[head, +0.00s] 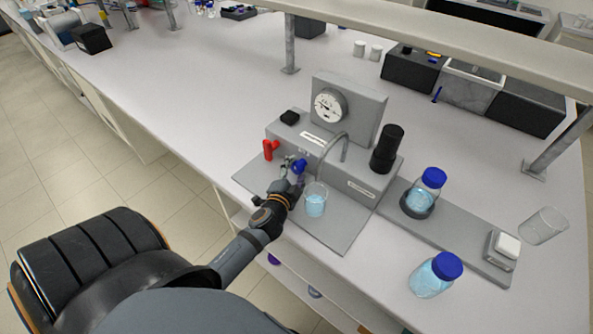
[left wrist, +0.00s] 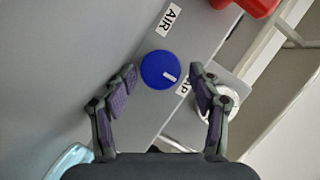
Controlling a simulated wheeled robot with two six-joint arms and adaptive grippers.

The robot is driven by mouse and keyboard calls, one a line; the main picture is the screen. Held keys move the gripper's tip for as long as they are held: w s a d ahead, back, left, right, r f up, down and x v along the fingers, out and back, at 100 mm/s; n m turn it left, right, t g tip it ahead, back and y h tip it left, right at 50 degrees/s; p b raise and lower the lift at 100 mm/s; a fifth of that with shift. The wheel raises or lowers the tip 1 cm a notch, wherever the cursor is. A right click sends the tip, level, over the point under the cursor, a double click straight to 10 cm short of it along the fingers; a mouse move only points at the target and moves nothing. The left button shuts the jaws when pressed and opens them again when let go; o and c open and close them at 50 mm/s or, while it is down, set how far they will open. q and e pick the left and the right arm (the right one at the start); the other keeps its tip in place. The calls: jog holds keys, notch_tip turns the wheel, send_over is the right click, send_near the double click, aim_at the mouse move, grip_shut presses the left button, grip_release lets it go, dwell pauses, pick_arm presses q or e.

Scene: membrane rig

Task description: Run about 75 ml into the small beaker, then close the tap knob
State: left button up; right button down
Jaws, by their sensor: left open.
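The small beaker (head: 315,203) stands upright on the grey plate under the curved metal spout (head: 335,141). It holds light blue liquid, about half full or more; graduations are too small to read, and I cannot tell whether liquid is running. The blue tap knob (head: 299,166) is on the rig's front; in the left wrist view it is a round blue cap (left wrist: 158,67) with a white mark. My left gripper (left wrist: 163,74) is open, its fingers on either side of the knob, with no clear contact. It also shows in the head view (head: 289,177). My right gripper is out of view.
A red handle (head: 268,149) sits left of the knob, near an "AIR" label (left wrist: 168,19). The rig carries a gauge (head: 329,105) and a black cylinder (head: 387,149). Blue-capped bottles (head: 420,203) (head: 435,276) and an empty beaker (head: 543,226) stand to the right.

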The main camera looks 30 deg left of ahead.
pick_arm(q)
jog(key=v, duration=0.7)
jog(key=shift+s, duration=0.25)
